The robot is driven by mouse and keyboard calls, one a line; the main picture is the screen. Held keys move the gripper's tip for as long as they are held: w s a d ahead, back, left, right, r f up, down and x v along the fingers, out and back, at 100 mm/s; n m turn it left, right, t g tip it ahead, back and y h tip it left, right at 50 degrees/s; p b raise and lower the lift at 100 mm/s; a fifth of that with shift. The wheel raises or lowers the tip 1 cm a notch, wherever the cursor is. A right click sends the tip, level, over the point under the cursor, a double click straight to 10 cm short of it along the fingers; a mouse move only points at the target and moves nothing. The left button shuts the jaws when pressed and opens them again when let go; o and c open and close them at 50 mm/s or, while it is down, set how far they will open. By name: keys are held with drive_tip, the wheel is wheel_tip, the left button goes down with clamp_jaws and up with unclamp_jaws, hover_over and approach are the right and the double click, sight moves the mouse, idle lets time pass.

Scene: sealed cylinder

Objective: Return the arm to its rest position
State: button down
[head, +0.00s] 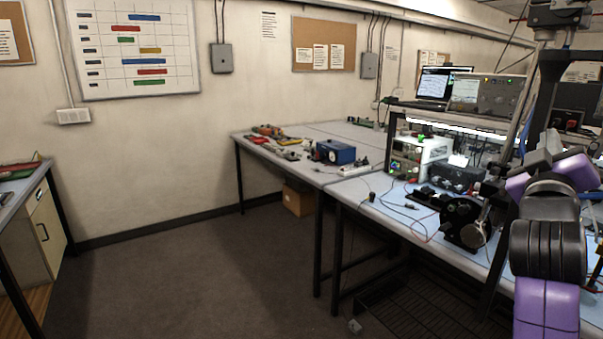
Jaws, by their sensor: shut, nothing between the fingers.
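My arm (548,250), with purple and black links, stands at the right side of the head view. It is raised, with a dark upper part running up to the top edge of the picture. It covers part of the workbench (385,222) behind it. No fingertips of my gripper show in this view. No sealed cylinder can be made out.
The workbench carries a black device with a round face (465,222), instruments (420,155), a blue box (334,151) and loose cables. A cardboard box (298,199) sits under the bench. A cabinet (45,235) stands at left. The middle floor (200,270) is clear.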

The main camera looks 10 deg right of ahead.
drive_tip(key=s+a+f+n+t+y, duration=0.1)
drive_tip(key=s+a+f+t+y, duration=0.35)
drive_tip(key=a+f, duration=0.65)
drive_tip(key=s+a+f+n+t+y, duration=0.1)
drive_tip(key=s+a+f+t+y, duration=0.1)
drive_tip(key=s+a+f+y, duration=0.7)
drive_tip(key=s+a+f+g, duration=0.2)
drive_tip(key=s+a+f, duration=0.5)
drive_tip(key=f, duration=0.5)
drive_tip(key=shift+s+a+m+y, duration=0.2)
drive_tip(key=shift+s+m+y, duration=0.2)
drive_tip(key=shift+s, duration=0.7)
drive_tip(key=c, duration=2)
unclamp_jaws()
drive_tip(key=s+a+f+g, duration=0.1)
drive_tip(key=s+f, duration=0.1)
drive_tip(key=s, duration=0.3)
drive_tip(key=s+a+f+g+y, duration=0.1)
drive_tip(key=s+f+g, duration=0.1)
drive_tip(key=s, duration=0.4)
drive_tip(key=s+a+f+g+y, duration=0.1)
drive_tip(key=s+a+f, duration=0.1)
drive_tip(key=s, duration=0.4)
drive_tip(key=shift+a+f+g, duration=0.1)
drive_tip(key=shift+f+g, duration=0.15)
drive_tip(key=shift+f, duration=0.6)
drive_tip(key=o, duration=0.4)
drive_tip(key=shift+s+f, duration=0.1)
drive_tip(key=shift+s, duration=0.05)
drive_tip(key=shift+o, duration=0.8)
